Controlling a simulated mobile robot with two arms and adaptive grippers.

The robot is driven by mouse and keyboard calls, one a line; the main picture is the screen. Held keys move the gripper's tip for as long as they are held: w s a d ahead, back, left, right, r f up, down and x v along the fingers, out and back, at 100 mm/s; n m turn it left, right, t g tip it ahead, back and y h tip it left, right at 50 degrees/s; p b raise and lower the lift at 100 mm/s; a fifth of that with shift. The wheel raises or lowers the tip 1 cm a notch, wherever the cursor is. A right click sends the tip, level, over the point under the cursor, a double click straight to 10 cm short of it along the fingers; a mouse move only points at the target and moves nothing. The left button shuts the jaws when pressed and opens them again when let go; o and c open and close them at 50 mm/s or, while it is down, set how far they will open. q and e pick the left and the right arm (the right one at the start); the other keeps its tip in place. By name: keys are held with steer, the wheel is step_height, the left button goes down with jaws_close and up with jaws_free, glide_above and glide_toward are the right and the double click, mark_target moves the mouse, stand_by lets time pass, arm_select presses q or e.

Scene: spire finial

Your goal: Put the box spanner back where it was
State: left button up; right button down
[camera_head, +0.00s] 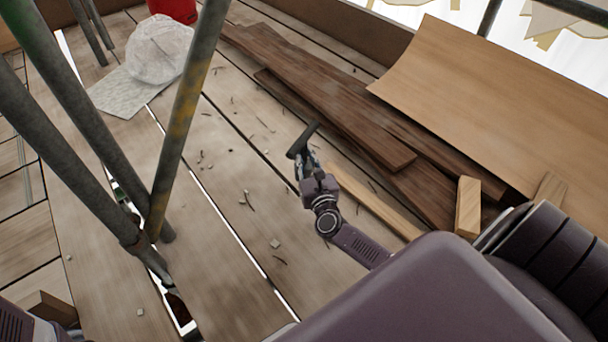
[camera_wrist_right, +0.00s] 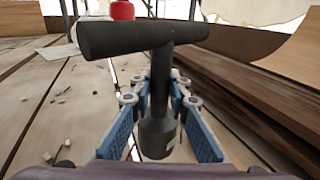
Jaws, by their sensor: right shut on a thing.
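The box spanner (camera_head: 302,140) is a dark T-shaped tool with a crossbar on top. My right gripper (camera_head: 309,168) is shut on its shaft and holds it over the plank floor, near the middle of the head view. In the right wrist view the box spanner (camera_wrist_right: 140,38) stands upright with its thick crossbar across the top. Its shaft runs down between the blue finger pads of my right gripper (camera_wrist_right: 160,105), and the wider socket end shows below. I cannot tell how far it is above the planks. My left gripper is not in view.
Dark boards (camera_head: 340,105) lie stacked right of the gripper, with a curved light sheet (camera_head: 480,100) behind them. A small wood block (camera_head: 467,207) stands near. Plank gaps and debris show.

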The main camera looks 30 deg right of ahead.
mark_target(306, 173)
steer(key=shift+f+b, duration=1.9)
steer(key=shift+f, duration=1)
steer(key=shift+f, duration=0.1)
steer(key=c, duration=2.3)
jaws_free()
steer(key=shift+f, duration=0.2)
steer(key=o, duration=0.5)
steer(key=shift+r, duration=0.1)
steer(key=shift+c, duration=0.2)
